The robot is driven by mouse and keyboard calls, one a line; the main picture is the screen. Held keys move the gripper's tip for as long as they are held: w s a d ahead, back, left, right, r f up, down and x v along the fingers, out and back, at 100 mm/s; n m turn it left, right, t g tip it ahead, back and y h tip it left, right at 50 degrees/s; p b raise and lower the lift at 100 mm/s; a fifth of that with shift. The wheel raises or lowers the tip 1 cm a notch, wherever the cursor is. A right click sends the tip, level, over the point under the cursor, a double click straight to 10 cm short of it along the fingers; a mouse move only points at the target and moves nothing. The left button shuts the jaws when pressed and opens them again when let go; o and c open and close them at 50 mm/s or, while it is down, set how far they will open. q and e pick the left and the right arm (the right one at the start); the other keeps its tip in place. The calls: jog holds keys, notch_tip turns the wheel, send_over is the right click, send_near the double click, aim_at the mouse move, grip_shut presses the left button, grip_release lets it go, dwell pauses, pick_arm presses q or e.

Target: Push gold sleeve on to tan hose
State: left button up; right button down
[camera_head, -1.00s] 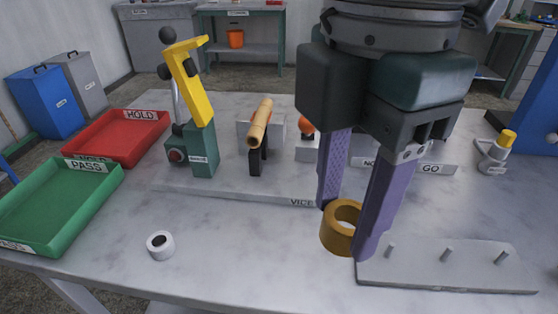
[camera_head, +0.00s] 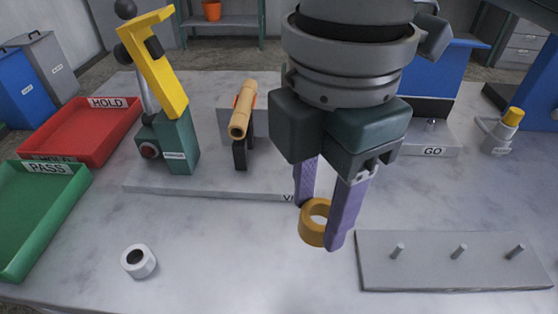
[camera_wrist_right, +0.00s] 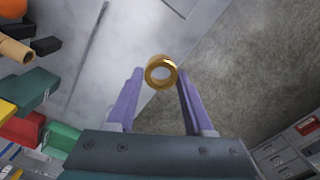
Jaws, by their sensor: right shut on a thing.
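The gold sleeve (camera_head: 314,222) is a short ring between the two purple fingers of my right gripper (camera_head: 318,226). The gripper is shut on it and holds it above the table, in front of the vice base. In the right wrist view the sleeve (camera_wrist_right: 161,72) sits at the fingertips, its bore facing the camera. The tan hose (camera_head: 242,110) is held up by a black support on the vice base, its open end facing the head camera. The sleeve is apart from the hose, to its right and nearer. My left gripper does not show.
A yellow-handled toggle clamp (camera_head: 160,75) stands left of the hose. A white ring (camera_head: 139,261) lies at front left. A grey peg plate (camera_head: 430,262) is at right. A green PASS tray (camera_head: 40,222) and red HOLD tray (camera_head: 82,132) are at far left. The front middle is clear.

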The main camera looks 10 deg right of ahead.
jog(key=b, duration=0.2)
send_over(306, 281)
notch_tip(306, 281, down, 10)
jog(key=shift+f, duration=0.15)
notch_tip(306, 281, down, 2)
jog(key=shift+f, duration=0.7)
jog(key=shift+c, duration=1.4)
grip_release()
